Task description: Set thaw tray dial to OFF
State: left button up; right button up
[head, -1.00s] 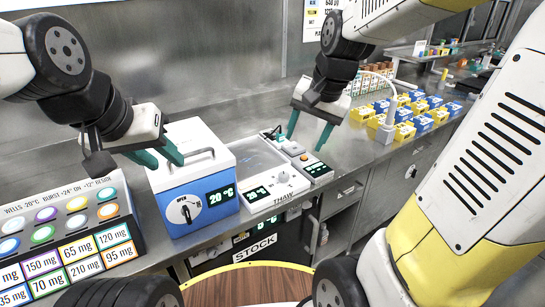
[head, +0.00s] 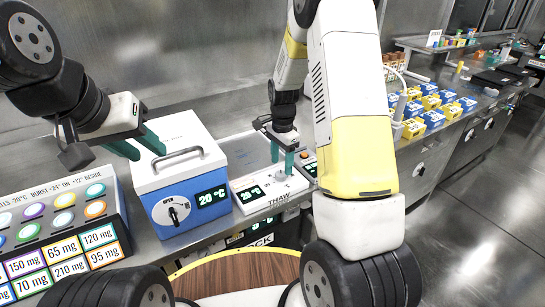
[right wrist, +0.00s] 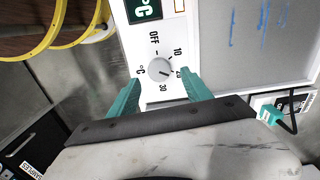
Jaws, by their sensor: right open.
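The thaw tray (head: 247,209) is a white unit with a digital display, on the steel counter right of the blue box. Its round grey dial (right wrist: 159,70) shows in the right wrist view, with labels OFF, 10, 20 and 30 around it. The dial's dark mark points to the lower right, on the 20–30 side, away from OFF. My right gripper (head: 282,160) is open above the tray; in the right wrist view its teal fingers (right wrist: 158,87) lie either side of the dial's lower part. Contact cannot be told. My left gripper (head: 138,145) is open and empty by the blue box.
The blue and white box (head: 178,225) with a handle and its own knob stands left of the tray. A panel of coloured buttons (head: 50,225) is at far left. Yellow and blue boxes (head: 435,105) line the counter at right. A wooden round top (head: 240,272) is in front.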

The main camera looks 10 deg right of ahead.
aim_at(281, 173)
jog(key=shift+f, duration=1.85)
grip_shut()
